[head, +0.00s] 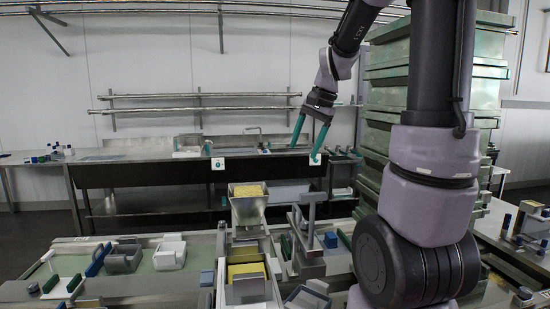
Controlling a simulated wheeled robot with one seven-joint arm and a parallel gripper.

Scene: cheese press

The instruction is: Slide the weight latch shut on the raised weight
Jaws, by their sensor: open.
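My gripper (305,154) is open and empty, with its teal fingers pointing down. It hangs in the air in front of the long sink bench, above and behind the work table. A grey metal press-like fixture (310,262) stands on the table below it, with an upright post and top arm (308,205). A blue block (331,240) and a green upright piece (286,247) are beside the post. I cannot tell which part is the weight latch or the weight, nor the latch's position. The gripper is well apart from the fixture.
Two metal containers with yellow contents (249,190) (245,270) stand left of the fixture. Grey and white molds (124,258) (170,252) lie on the left table. Stacked green crates (385,120) rise behind my arm at right. My arm hides part of the right table.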

